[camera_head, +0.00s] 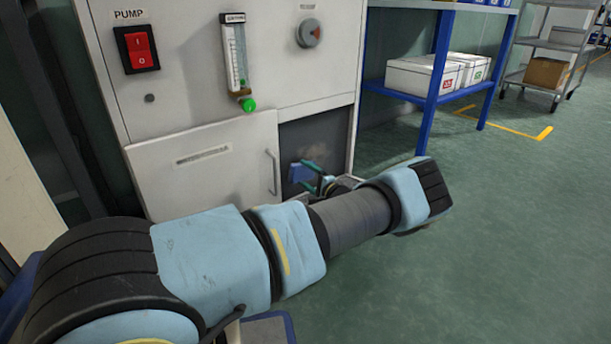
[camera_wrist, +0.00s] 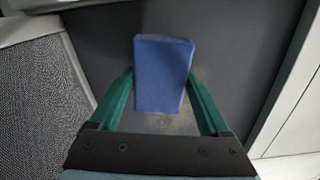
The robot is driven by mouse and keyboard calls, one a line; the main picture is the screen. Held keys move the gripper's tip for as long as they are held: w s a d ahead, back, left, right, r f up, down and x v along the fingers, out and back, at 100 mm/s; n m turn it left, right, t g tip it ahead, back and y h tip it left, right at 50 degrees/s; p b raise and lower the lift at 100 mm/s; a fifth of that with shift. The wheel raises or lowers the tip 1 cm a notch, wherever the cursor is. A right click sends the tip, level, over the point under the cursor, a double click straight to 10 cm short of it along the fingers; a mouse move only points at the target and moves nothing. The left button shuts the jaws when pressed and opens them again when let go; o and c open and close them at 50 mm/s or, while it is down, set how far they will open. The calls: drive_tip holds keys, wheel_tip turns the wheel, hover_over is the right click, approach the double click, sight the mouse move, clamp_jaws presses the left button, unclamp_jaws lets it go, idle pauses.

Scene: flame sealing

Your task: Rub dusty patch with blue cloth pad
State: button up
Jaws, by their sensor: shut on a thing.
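My gripper (camera_wrist: 161,93) has its two green fingers shut on the sides of the blue cloth pad (camera_wrist: 162,75). The pad also shows small in the head view (camera_head: 301,172), in front of the dark recessed panel (camera_head: 327,133) at the cabinet's lower right. The dusty patch (camera_wrist: 190,120) is a tan smudge on the grey panel. In the wrist view it shows below and beside the pad's lower part, which hides some of it. In the head view the patch (camera_head: 314,153) lies just right of and above the pad. I cannot tell whether the pad touches the panel.
The grey cabinet (camera_head: 190,60) carries a red pump switch (camera_head: 137,49), a flow meter with a green knob (camera_head: 248,104) and a door with a handle (camera_head: 272,172). The recess has side edges near my gripper. A blue shelf (camera_head: 437,70) stands right; the floor before it is clear.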

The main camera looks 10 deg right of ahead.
sight(318, 159)
drive_tip(key=shift+x, duration=0.95)
drive_tip(key=shift+b, duration=0.4)
drive_tip(key=shift+w+d+f+b, duration=0.2)
drive_tip(key=shift+w+d+b, duration=0.05)
drive_tip(key=shift+d+b, duration=0.4)
drive_tip(key=shift+w+d+r+b, duration=0.1)
drive_tip(key=shift+w+d+b, duration=0.1)
drive_tip(key=shift+d+b, duration=0.2)
drive_tip(key=shift+w+d+r+b, duration=0.1)
drive_tip(key=shift+w+d+b, duration=0.1)
drive_tip(key=shift+d+b, duration=0.2)
drive_tip(key=w+d+b, duration=0.1)
drive_tip(key=b, duration=0.1)
drive_tip(key=d+b, duration=0.2)
drive_tip(key=w+d+b, duration=0.1)
drive_tip(key=d+b, duration=0.1)
drive_tip(key=shift+w+f+b, duration=0.2)
drive_tip(key=shift+w+b, duration=0.1)
drive_tip(key=shift+w+d+r+b, duration=0.15)
drive_tip(key=shift+w+d+b, duration=0.05)
drive_tip(key=shift+d+b, duration=0.4)
